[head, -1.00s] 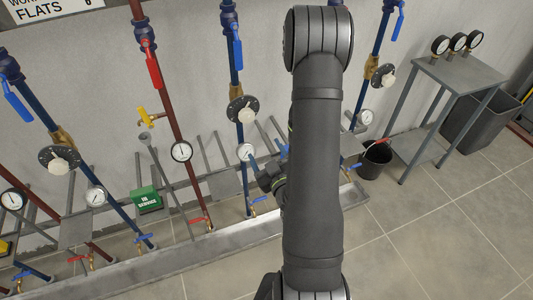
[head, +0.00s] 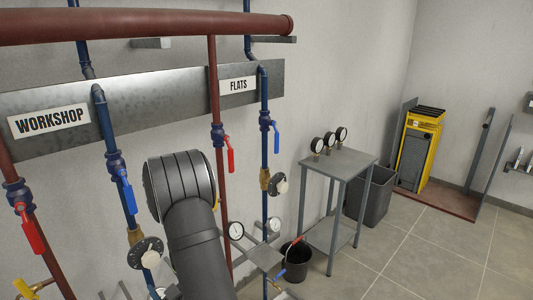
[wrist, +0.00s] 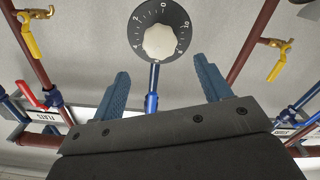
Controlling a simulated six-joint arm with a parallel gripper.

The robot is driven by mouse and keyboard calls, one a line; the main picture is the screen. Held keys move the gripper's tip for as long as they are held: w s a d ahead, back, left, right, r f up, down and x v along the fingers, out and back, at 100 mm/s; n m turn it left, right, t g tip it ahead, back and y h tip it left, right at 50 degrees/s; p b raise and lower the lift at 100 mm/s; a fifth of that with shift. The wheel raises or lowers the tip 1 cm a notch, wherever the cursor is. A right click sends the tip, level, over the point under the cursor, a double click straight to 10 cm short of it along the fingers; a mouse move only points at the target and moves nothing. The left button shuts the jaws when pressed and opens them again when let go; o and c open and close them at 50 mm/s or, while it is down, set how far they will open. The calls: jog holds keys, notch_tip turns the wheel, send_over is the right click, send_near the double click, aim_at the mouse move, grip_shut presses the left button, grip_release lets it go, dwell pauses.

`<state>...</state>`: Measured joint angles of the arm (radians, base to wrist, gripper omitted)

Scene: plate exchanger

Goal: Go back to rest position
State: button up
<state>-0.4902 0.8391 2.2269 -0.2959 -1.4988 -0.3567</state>
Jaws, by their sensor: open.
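My gripper (wrist: 162,90) shows in the wrist view, with its two blue fingers wide apart and nothing between them. A round black dial with a white knob (wrist: 159,41) and a blue pipe (wrist: 152,88) lie beyond the fingertips; I cannot tell how far. In the head view my arm (head: 190,225) rises in front of the pipes at lower centre-left, and my gripper is out of that view.
Blue and red pipes with lever valves (head: 124,190) stand along the wall beside my arm. A grey table (head: 340,162) with several gauges, a black bucket (head: 297,262) and a dark bin (head: 372,195) stand to the right. The floor at lower right is clear.

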aim_at(153, 262)
jog(key=x, duration=1)
jog(key=shift+d, duration=0.1)
jog(key=shift+s+d, duration=0.1)
jog(key=shift+s, duration=0.05)
